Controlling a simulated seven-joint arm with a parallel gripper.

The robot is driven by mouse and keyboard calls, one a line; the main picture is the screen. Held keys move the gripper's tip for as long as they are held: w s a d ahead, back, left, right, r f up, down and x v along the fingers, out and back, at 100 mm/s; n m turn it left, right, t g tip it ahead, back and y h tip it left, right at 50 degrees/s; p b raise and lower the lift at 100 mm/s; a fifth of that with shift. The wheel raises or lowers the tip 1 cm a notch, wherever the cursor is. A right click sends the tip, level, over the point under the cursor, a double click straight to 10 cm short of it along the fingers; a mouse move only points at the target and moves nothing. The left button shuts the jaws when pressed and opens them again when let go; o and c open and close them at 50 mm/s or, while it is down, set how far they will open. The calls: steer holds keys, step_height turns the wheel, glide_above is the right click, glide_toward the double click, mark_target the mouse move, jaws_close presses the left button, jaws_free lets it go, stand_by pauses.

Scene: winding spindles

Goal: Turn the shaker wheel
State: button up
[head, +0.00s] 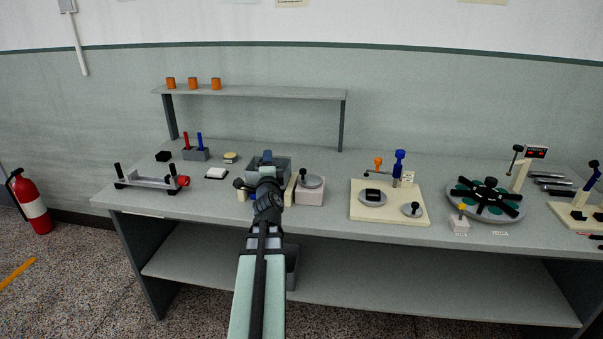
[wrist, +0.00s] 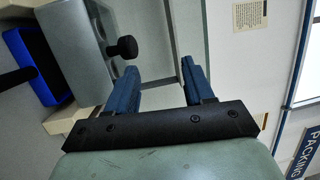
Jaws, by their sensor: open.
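A grey box-like unit (head: 283,164) stands on the bench behind my arm, and its grey body (wrist: 75,45) fills the upper left of the wrist view. A black knob (wrist: 125,47) sticks out from its side; I cannot tell whether it belongs to the shaker wheel. Another black knob (head: 239,184) shows left of my arm in the head view. My gripper (wrist: 162,78) is open, with nothing between its blue fingers. The left finger is close to the unit in the wrist view; contact is unclear. In the head view my gripper (head: 267,160) covers part of the unit.
A pale block with a grey disc (head: 312,182) stands close on the right. A blue tray (wrist: 35,65) shows in the wrist view. A cream board (head: 390,215) with fixtures and a round turntable (head: 484,213) lie further right. A shelf (head: 260,92) stands behind.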

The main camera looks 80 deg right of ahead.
steer(key=w+d+r+n+t, duration=0.2)
steer(key=w+d+r+n, duration=0.25)
steer(key=r, duration=0.25)
steer(key=w+d+r+n+t, duration=0.2)
steer(key=w+d+r+n, duration=0.1)
steer(key=d+r+n, duration=0.4)
steer(key=w+d+r+n+t+y, duration=0.35)
steer(key=w+n+y, duration=0.4)
steer(key=n, duration=0.55)
steer(key=n+g+y, duration=1)
steer(key=n+g, duration=0.1)
steer(key=g, duration=0.6)
glide_toward(303, 169)
steer(key=x, duration=1)
steer(key=shift+a+f, duration=0.15)
steer(key=shift+f, duration=0.1)
